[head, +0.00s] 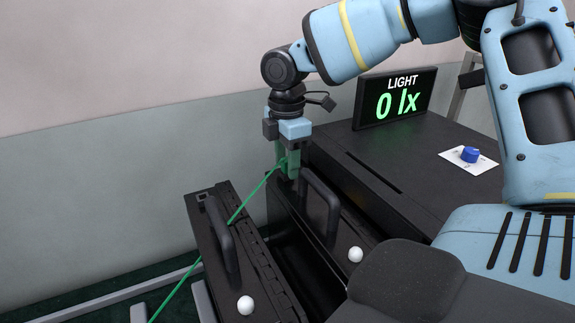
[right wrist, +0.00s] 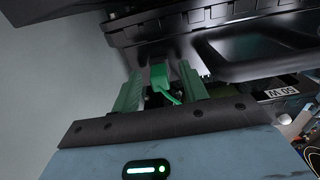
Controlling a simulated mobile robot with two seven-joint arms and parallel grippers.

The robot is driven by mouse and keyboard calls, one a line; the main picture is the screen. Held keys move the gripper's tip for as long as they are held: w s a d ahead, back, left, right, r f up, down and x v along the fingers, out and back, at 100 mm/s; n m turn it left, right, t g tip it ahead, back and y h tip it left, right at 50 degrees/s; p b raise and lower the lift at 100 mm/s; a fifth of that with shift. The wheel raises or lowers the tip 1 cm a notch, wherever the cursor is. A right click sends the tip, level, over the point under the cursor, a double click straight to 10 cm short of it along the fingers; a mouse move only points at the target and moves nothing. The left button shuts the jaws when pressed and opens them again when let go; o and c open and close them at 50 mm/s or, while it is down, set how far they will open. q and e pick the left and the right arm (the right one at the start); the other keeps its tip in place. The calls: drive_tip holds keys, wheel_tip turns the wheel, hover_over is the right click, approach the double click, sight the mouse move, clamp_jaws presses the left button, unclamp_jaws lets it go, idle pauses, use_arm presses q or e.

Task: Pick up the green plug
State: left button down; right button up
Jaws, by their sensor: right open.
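The green plug (right wrist: 159,76) shows in the right wrist view between the two green fingers of my right gripper (right wrist: 160,70), with a gap on each side. A short piece of its green cable (right wrist: 172,98) runs back toward the gripper palm. In the head view my right gripper (head: 287,170) is open and points down at the far end of the black housings. The cable (head: 240,208) runs from the lower left up to the fingers there. The plug itself cannot be made out in the head view. My left gripper is not in view.
Two opened black housing parts with handles (head: 222,240) (head: 322,205) stand below the gripper, each with a white knob. A blue dial (head: 470,154) sits on a white plate. A wall is behind.

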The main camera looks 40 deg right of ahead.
clamp_jaws()
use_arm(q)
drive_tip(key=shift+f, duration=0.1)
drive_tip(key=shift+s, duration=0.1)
use_arm(e)
drive_tip(key=shift+r, duration=0.15)
drive_tip(key=shift+r, duration=0.25)
drive_tip(key=r, duration=0.2)
drive_tip(key=shift+s+a+r+b, duration=0.2)
drive_tip(key=shift+r+b, duration=0.15)
drive_tip(key=shift+b, duration=0.05)
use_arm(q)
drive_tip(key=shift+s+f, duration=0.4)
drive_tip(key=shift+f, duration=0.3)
use_arm(e)
drive_tip(key=s+a+r, duration=0.1)
drive_tip(key=s+a, duration=0.9)
drive_tip(key=s, duration=0.1)
drive_tip(key=shift+s+r, duration=0.25)
drive_tip(key=shift+s, duration=0.1)
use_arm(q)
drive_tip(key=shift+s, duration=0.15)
use_arm(e)
drive_tip(key=shift+a, duration=0.1)
